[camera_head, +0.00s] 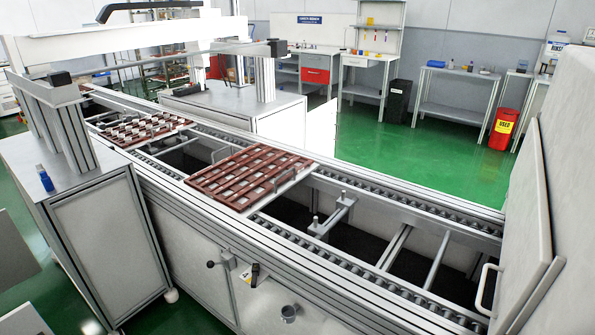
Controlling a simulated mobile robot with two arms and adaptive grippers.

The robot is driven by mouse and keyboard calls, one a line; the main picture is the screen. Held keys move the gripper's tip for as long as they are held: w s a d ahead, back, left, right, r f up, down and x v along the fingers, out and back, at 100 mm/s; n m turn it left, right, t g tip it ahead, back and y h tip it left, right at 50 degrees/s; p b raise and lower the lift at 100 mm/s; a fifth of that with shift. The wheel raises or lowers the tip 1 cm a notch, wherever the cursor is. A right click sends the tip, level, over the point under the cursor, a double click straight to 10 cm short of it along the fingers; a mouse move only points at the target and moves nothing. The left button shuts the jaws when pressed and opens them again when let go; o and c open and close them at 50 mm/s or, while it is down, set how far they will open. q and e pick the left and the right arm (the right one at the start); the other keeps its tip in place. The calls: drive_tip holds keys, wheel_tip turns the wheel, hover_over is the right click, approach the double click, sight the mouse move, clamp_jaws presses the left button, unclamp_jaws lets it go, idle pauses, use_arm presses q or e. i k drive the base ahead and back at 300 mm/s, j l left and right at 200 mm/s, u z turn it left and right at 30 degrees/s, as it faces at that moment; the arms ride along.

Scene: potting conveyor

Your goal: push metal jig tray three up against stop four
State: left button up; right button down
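A reddish-brown tray (214,200) with rows of metal-coloured pockets or parts lies across the conveyor rails near the middle. It has metal handle-like bars at its sides. A second, similar tray (118,144) holding pale parts lies farther left on the conveyor, with a gap between the two. Tray numbers are not legible. A metal cross-bracket with upright posts (333,216), which looks like a stop, stands to the right of the nearer tray, apart from it. Neither gripper shows.
The roller conveyor (400,205) is open and clear to the right of the bracket, up to a pale panel with a handle (488,287). A grey cabinet (105,235) with a blue bottle (45,180) stands at left. Black levers (212,264) protrude from the conveyor's front.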

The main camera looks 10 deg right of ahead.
sight(244, 181)
drive_tip(key=i+j+z, duration=0.1)
drive_tip(key=i+j, duration=0.35)
drive_tip(key=i+j+z, duration=0.1)
drive_tip(key=i+j, duration=0.7)
drive_tip(key=j, duration=0.25)
drive_tip(key=i+j+z, duration=0.15)
drive_tip(key=i+j, duration=0.25)
drive_tip(key=j, duration=0.1)
